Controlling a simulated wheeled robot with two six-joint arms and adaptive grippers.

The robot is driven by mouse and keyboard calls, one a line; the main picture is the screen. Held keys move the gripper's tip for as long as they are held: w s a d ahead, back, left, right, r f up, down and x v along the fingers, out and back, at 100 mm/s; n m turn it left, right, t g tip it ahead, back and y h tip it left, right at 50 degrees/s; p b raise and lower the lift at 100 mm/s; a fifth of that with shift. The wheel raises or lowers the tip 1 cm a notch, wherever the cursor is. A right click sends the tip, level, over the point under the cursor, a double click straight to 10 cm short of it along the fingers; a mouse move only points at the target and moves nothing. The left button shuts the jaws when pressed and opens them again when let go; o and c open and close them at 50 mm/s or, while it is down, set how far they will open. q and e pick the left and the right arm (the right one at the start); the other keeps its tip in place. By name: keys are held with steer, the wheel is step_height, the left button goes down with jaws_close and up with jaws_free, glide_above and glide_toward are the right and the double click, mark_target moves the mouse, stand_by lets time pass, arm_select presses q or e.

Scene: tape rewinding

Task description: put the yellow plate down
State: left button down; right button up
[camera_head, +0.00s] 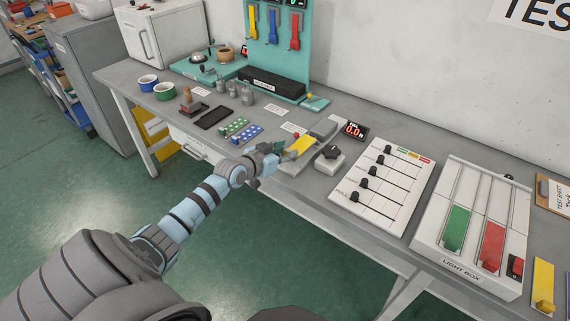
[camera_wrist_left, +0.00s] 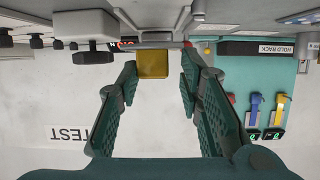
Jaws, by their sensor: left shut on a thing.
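The yellow plate (camera_head: 301,146) is at the tips of my left gripper (camera_head: 283,153), over the front part of the bench by a grey device with a red knob. In the left wrist view, which is upside down, the yellow plate (camera_wrist_left: 153,64) shows as a small square between the two green fingertips of the left gripper (camera_wrist_left: 160,82). The left gripper is shut on the plate. Whether the plate touches the surface beneath it is too small to tell. My right gripper is in neither view.
A "0.0" display (camera_head: 354,131) and a black-knobbed box (camera_head: 329,160) stand just right of the plate. A slider panel (camera_head: 384,187) and light box (camera_head: 476,229) lie farther right. Green and blue button blocks (camera_head: 247,133) are left. A hold rack (camera_head: 272,85) stands behind.

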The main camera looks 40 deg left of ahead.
mark_target(284, 168)
arm_select(q)
step_height(284, 168, down, 3)
steer(key=shift+s+f+b, duration=0.1)
steer(key=shift+f+b, duration=0.05)
steer(key=shift+b, duration=0.45)
steer(key=shift+f, duration=0.15)
steer(key=c, duration=1.1)
jaws_free()
